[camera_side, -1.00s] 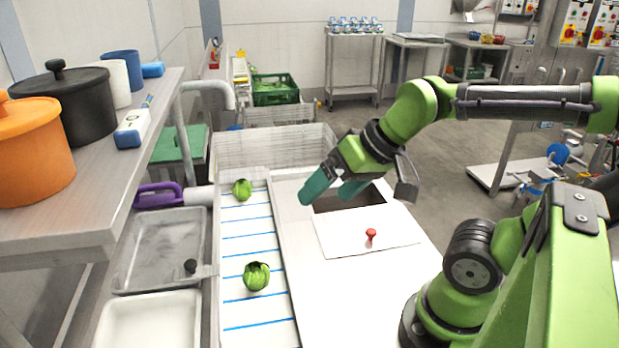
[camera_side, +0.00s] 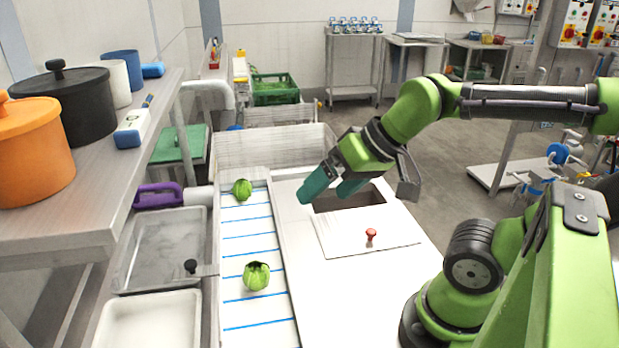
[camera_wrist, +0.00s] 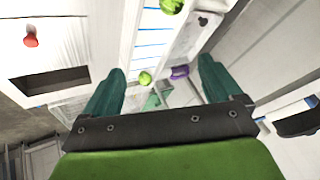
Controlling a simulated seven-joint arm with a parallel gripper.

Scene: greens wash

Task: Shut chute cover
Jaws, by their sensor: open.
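The chute cover (camera_side: 345,241) is a flat white plate with a red knob (camera_side: 371,235) standing on it. It lies on the white worktop in front of the dark chute opening (camera_side: 352,196), which is at least partly uncovered. In the wrist view the knob (camera_wrist: 31,40) and the dark opening (camera_wrist: 50,80) show at the left. My gripper (camera_side: 325,189) is open and empty, above the worktop by the opening's left side, apart from the cover and knob. Its two teal fingers (camera_wrist: 160,85) are spread wide in the wrist view.
Two green heads sit on the blue-striped belt, one near (camera_side: 257,276) and one far (camera_side: 242,190). Grey and white trays (camera_side: 165,250) lie left of it. A shelf (camera_side: 100,190) with pots stands at far left. The worktop's front is clear.

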